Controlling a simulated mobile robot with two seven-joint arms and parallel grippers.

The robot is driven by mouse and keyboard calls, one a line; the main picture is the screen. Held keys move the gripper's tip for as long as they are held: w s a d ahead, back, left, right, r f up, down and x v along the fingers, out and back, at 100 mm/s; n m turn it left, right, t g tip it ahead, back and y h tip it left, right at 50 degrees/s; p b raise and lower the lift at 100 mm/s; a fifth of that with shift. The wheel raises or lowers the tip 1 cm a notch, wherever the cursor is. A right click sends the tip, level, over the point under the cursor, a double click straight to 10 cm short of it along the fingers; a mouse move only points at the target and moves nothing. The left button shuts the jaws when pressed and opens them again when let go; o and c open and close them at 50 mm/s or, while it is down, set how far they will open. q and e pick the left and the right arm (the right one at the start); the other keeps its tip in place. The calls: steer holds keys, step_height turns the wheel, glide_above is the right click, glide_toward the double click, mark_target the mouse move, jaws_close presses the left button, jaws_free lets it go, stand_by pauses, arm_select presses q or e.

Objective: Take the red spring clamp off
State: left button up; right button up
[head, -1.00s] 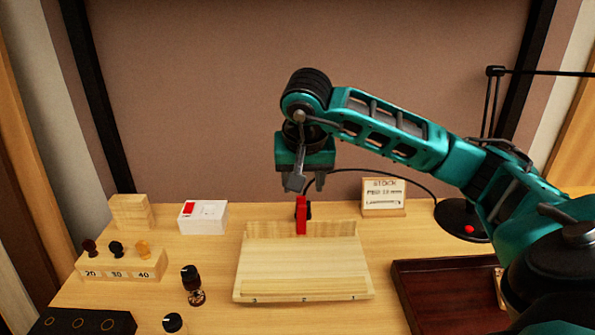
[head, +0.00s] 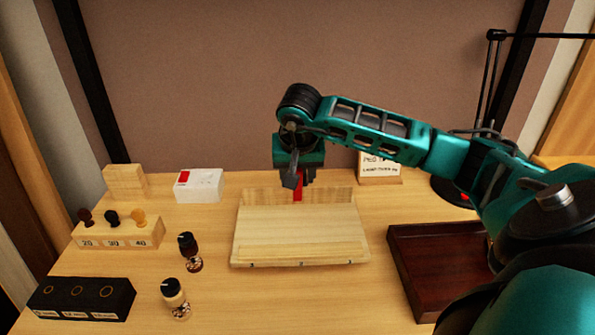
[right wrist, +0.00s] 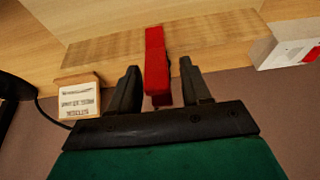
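The red spring clamp (head: 298,190) sits upright at the back edge strip of the wooden cradle board (head: 300,224). My right gripper (head: 295,183) is just above and over it, pointing down, and hides its top in the head view. In the right wrist view the clamp (right wrist: 156,62) stands between the two dark fingers of my right gripper (right wrist: 160,88). Gaps show on both sides of it, so the fingers are open and apart from it. My left gripper is in neither view.
A white box (head: 200,187) with a red mark stands left of the board and a stock card (head: 380,167) right behind it. A dark red tray (head: 440,265) lies at the right. Two small bottles, a numbered peg block (head: 118,235) and a black holder (head: 82,298) are at the left.

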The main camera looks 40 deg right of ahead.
jaws_close()
stand_by(0.5)
